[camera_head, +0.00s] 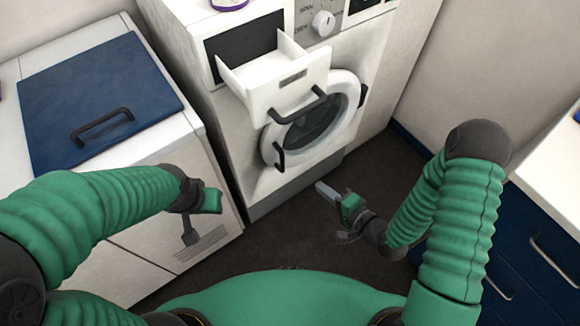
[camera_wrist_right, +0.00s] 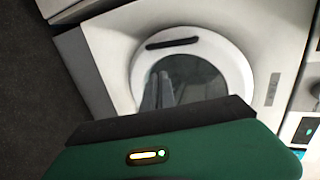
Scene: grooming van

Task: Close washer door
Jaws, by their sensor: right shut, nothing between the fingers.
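The washer (camera_head: 245,145) stands at the back centre, with its round white-rimmed door (camera_head: 351,88) and dark glass on its front. The door also shows in the right wrist view (camera_wrist_right: 228,55). It lies close to the washer front; I cannot tell whether it is fully latched. A black handle (camera_head: 279,157) sits on the door's left rim. My right gripper (camera_head: 322,188) is shut and empty, below and in front of the door, apart from it. Its grey fingers overlap the glass in the right wrist view (camera_wrist_right: 158,85). My left gripper (camera_head: 198,208) hangs left of the washer; its finger opening is unclear.
A white detergent drawer (camera_head: 258,96) is pulled out above the door, overhanging its top. A white cabinet with a blue lid (camera_head: 95,85) stands at left. Blue drawers (camera_head: 535,240) under a white counter stand at right. Dark floor (camera_head: 275,235) is clear before the washer.

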